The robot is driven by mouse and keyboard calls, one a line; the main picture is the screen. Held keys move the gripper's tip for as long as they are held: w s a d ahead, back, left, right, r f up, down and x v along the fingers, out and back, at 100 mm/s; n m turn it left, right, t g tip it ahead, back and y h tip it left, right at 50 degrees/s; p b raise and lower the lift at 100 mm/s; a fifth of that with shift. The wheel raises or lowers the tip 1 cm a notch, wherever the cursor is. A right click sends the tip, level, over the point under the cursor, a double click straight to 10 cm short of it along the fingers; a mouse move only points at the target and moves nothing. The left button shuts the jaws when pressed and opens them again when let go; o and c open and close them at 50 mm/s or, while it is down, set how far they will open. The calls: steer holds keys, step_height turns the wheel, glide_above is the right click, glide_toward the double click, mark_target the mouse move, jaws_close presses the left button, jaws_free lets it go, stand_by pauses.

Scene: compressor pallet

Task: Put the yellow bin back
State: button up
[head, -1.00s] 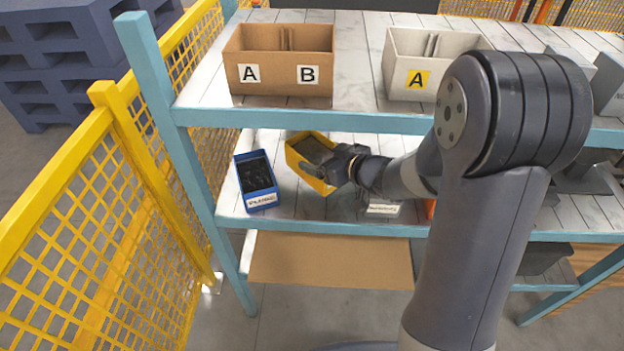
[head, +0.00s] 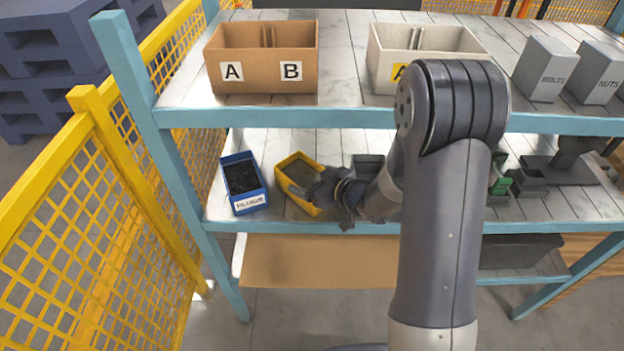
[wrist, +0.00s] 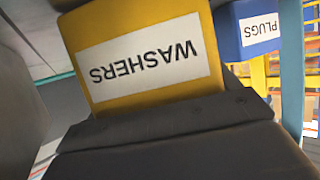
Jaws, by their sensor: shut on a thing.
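The yellow bin (head: 297,170) is on the middle shelf, just right of the blue bin, and stands slightly turned. Its WASHERS label shows upside down in the wrist view (wrist: 145,62). My gripper (head: 318,190) is shut on the front right part of the yellow bin and hides some of it. In the wrist view, a dark part of my gripper (wrist: 180,125) lies against the label side. I cannot tell whether the bin's base touches the shelf.
The blue PLUGS bin (head: 243,183) holds dark parts and stands close to the left. Above are a brown A/B box (head: 262,75) and a pale box (head: 425,45). The teal shelf post (head: 165,150) and yellow mesh fence (head: 60,230) bound the left. A grey bin (head: 368,163) is behind my arm.

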steer(key=shift+f, duration=0.1)
steer(key=o, duration=1.5)
steer(key=shift+o, duration=0.2)
steer(key=shift+s+d+r, duration=0.15)
steer(key=shift+d+r, duration=0.05)
steer(key=shift+r, duration=0.1)
steer(key=v, duration=1.1)
steer(key=shift+p, duration=0.4)
steer(key=shift+s+d+r, duration=0.1)
steer(key=shift+s, duration=0.05)
